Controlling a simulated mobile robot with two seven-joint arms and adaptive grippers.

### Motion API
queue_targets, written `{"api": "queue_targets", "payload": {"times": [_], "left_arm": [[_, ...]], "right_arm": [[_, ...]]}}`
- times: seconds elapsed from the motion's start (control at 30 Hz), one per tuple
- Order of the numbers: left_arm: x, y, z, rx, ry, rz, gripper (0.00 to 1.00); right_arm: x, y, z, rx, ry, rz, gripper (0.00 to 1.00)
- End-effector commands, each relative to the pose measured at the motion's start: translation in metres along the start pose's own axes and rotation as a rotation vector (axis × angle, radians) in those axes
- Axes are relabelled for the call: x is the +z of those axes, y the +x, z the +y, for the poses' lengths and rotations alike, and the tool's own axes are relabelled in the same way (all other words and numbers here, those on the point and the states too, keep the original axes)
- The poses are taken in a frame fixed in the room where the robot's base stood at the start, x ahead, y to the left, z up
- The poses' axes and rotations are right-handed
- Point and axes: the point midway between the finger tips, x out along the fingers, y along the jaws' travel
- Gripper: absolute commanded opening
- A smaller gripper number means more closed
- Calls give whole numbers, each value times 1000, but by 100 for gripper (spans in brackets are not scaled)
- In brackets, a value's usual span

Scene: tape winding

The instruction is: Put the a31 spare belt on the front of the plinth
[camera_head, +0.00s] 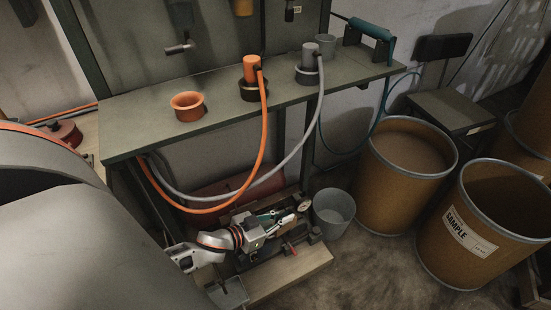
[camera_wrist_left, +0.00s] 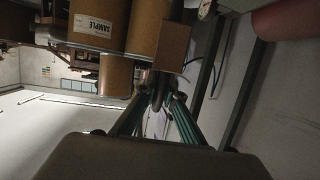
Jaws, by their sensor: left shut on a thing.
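My left gripper (camera_head: 279,218) reaches in low beneath the green-grey bench, above the machine on the pale wooden plinth (camera_head: 300,271). In the left wrist view, its teal fingers (camera_wrist_left: 158,103) are closed on a dark, looped thing that looks like the spare belt (camera_wrist_left: 157,88). The belt is held at the fingertips, and I can read no a31 marking on it. In the head view I cannot make the belt out clearly at the gripper. The front strip of the plinth shows bare wood. My right gripper is in neither view.
A grey bucket (camera_head: 334,211) stands just right of the gripper. Orange (camera_head: 263,140) and grey (camera_head: 321,105) hoses hang down from the bench (camera_head: 140,132). Brown drums (camera_head: 395,195) stand to the right. The floor in front of the drums is clear.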

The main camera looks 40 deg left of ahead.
Motion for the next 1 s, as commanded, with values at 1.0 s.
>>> {"api": "queue_targets", "payload": {"times": [1.0], "left_arm": [[269,11,6,120,28,-17,0]], "right_arm": [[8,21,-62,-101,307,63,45]]}}
